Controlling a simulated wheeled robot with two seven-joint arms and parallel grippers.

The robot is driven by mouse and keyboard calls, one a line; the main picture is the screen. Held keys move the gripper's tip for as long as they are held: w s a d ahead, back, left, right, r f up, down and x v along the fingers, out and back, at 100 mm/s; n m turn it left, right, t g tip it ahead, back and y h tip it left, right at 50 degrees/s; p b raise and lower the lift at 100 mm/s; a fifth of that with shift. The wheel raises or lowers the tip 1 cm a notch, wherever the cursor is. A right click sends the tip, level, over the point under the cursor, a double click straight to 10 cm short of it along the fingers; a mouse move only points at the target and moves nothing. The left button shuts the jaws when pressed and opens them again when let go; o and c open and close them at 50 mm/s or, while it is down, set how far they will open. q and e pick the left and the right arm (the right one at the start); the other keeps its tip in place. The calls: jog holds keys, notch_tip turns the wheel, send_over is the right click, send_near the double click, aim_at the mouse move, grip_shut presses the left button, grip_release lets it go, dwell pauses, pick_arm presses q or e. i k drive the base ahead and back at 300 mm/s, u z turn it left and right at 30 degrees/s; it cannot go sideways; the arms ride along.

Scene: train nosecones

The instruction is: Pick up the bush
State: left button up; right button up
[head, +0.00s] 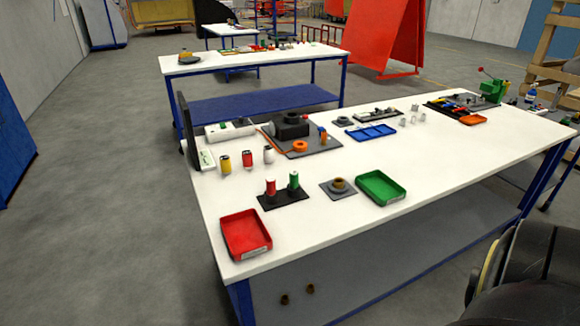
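A small brass-coloured bush (339,184) sits on a grey square plate (328,190) on the white workbench, between the red-and-green pair and the green tray. Two small brown bush-like pieces, one at left (284,299) and one at right (310,288), show lower down against the grey surface below the bench top. They are too small to tell in detail. Neither my left nor my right gripper is in view.
On the white workbench (420,165) stand a red tray (246,234), a green tray (381,188), a black stand (283,199) with red and green handles, a blue tray (371,132) and a black device (291,127). Dark rounded parts fill the lower right corner.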

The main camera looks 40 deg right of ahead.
aim_at(338, 184)
jog(key=z, duration=0.45)
jog(key=i, duration=1.05)
jog(key=z, duration=0.85)
